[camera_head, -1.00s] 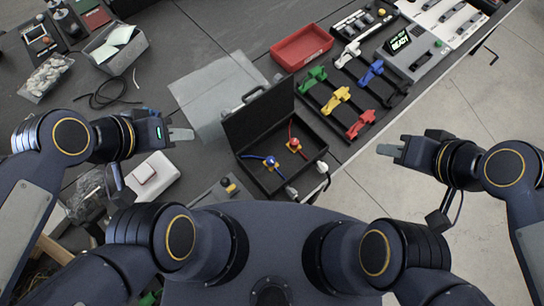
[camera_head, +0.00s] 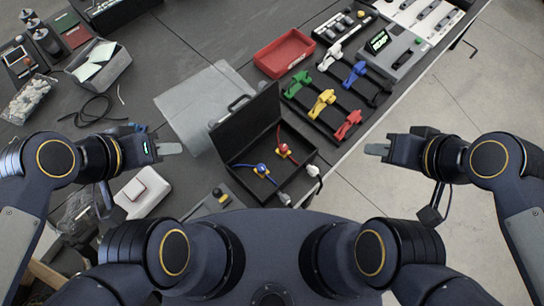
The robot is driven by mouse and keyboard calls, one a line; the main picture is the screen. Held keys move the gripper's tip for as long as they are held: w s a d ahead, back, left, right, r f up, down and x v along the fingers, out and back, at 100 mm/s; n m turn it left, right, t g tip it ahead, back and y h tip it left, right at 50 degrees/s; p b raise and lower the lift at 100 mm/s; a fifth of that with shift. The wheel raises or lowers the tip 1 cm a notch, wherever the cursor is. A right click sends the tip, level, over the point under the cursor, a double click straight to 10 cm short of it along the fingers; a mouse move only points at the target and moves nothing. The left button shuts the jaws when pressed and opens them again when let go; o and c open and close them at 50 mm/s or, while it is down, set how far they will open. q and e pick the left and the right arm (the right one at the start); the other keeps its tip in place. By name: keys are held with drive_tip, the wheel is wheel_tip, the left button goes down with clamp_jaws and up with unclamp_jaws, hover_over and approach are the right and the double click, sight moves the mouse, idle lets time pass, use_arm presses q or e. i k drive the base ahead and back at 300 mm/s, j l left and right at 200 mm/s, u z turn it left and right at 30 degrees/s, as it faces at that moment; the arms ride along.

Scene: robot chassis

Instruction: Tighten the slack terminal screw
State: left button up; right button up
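An open black case (camera_head: 236,182) stands on the dark bench in front of me, with its lid raised. Inside it are a blue terminal knob (camera_head: 262,169) with a blue wire and a red terminal knob (camera_head: 283,149) with a red wire. Both show small yellow parts. I cannot tell which screw is slack. My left gripper (camera_head: 169,149) hovers left of the case, apart from it and empty. My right gripper (camera_head: 377,149) hangs right of the case, over the floor beyond the bench edge, also empty. The finger gap of each is not discernible.
Behind the case, a black rack (camera_head: 317,125) holds green, white, blue, yellow and red tools. A grey mat (camera_head: 185,110) and white box (camera_head: 142,191) lie left.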

sight(283, 147)
drive_tip(key=k+l+u, duration=0.15)
drive_tip(key=u, duration=0.3)
drive_tip(key=k+l+u, duration=0.15)
drive_tip(key=u, duration=0.3)
drive_tip(key=k+u, duration=0.3)
drive_tip(key=u, duration=0.15)
